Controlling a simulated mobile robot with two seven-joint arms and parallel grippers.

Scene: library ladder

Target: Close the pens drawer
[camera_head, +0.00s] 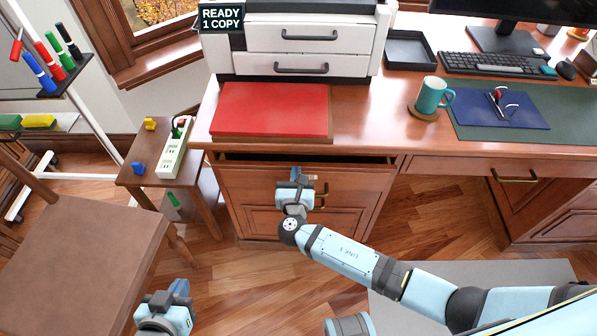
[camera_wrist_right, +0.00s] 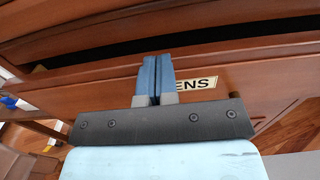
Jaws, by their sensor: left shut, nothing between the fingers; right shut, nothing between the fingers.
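The pens drawer (camera_head: 350,178) is in the desk's left pedestal and stands partly open, with a dark gap along its top edge. In the right wrist view its wooden front (camera_wrist_right: 225,78) carries a label (camera_wrist_right: 200,83) reading "ENS", the rest hidden by my fingers. My right gripper (camera_head: 297,176) is shut and empty at the drawer front, beside the brass handle (camera_head: 321,195). Its closed blue fingertips (camera_wrist_right: 156,62) point at the front; I cannot tell whether they touch. My left gripper (camera_head: 180,288) is shut and empty, low over the floor at the lower left.
The desk top (camera_head: 380,125) holds a red pad (camera_head: 272,108), a printer (camera_head: 310,45), a teal mug (camera_head: 432,95) and a keyboard (camera_head: 497,64). A small side table (camera_head: 145,175) and a brown chair (camera_head: 85,240) stand left. Open floor lies before the drawer.

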